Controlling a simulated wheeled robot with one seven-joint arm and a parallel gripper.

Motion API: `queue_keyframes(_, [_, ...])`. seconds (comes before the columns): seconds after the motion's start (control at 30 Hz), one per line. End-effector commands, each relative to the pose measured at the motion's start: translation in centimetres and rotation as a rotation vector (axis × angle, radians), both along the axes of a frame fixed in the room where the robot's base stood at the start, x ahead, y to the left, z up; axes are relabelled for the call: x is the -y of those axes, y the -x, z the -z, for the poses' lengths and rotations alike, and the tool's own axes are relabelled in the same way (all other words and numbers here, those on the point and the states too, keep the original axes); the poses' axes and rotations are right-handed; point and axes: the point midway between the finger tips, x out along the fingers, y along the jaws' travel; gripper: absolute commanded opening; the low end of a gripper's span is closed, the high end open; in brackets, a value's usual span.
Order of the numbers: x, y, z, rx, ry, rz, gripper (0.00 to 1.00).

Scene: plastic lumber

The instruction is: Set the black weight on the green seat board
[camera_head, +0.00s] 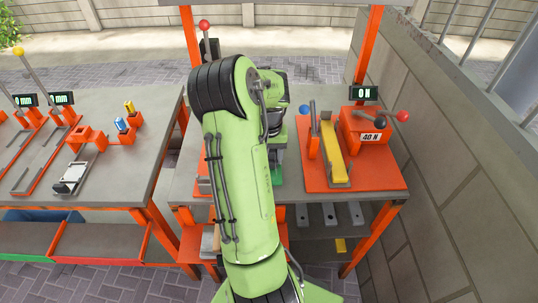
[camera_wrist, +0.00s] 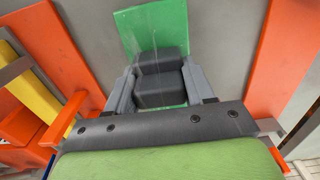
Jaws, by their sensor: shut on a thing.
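The black weight (camera_wrist: 160,90), a dark block with a stepped shape, is between the grey fingers of my gripper (camera_wrist: 158,82) in the wrist view. The fingers are shut on its two sides. The green seat board (camera_wrist: 150,25) lies behind and beneath the weight in that view, with green showing on both its far and near sides. I cannot tell whether the weight touches the board or hangs just above it. In the head view my arm hides the weight and most of the gripper; a green patch (camera_head: 277,174) shows just right of the arm.
Another table (camera_head: 135,172) with orange fixtures is on the left. A block wall (camera_head: 450,150) bounds the right side.

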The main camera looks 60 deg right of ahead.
Motion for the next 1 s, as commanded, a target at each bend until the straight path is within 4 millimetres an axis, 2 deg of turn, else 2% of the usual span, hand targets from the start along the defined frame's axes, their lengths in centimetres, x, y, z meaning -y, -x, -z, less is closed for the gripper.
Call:
queue_keyframes(0.3, [0.04,0.0,0.6,0.001,0.002,0.0,0.0])
queue_keyframes(0.33, [0.04,0.0,0.53,0.001,0.002,0.0,0.57])
queue_keyframes(0.5, [0.03,0.0,0.52,0.0,0.001,0.0,0.83])
queue_keyframes(0.7, [0.01,0.0,0.53,0.0,0.001,0.0,0.83])
queue_keyframes(0.8, [-0.03,0.01,0.59,0.0,-0.001,0.0,0.98])
queue_keyframes(0.83, [-0.02,0.0,0.59,0.0,-0.001,0.0,1.0])
queue_keyframes(1.0, [-0.01,0.0,0.56,0.0,0.0,0.0,1.0])
